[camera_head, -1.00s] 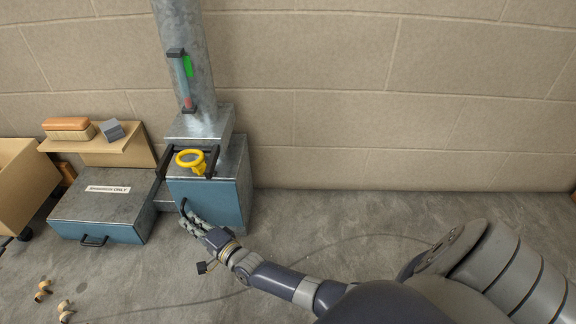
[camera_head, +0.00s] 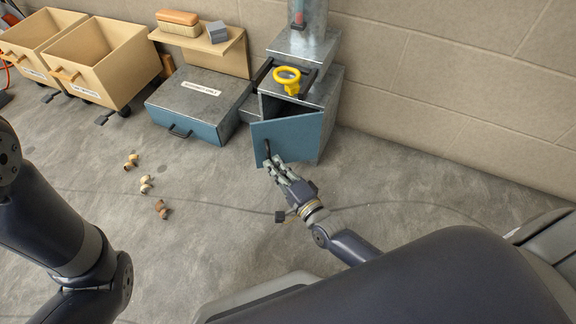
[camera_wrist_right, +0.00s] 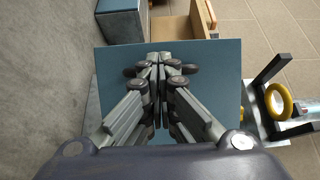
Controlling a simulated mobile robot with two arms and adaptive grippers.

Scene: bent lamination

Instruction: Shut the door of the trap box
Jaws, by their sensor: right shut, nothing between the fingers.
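The trap box (camera_head: 325,110) is a grey metal box against the wall with a blue door (camera_head: 292,138). The door stands ajar, with a dark gap between it and the box at the top. A dark handle (camera_head: 267,149) is at the door's left side. My right gripper (camera_head: 274,163) is shut and empty, its fingertips close to the handle; I cannot tell whether they touch. In the right wrist view the shut fingers (camera_wrist_right: 158,60) are in front of the blue door panel (camera_wrist_right: 215,65). My left arm shows at the left; its gripper is out of view.
A yellow ring (camera_head: 287,80) sits on a dark bar above the door. A low metal box (camera_head: 190,108) with a blue front stands left of it, with a wooden shelf behind. Wooden bins (camera_head: 110,60) stand further left. Several small fittings (camera_head: 146,184) lie on the floor.

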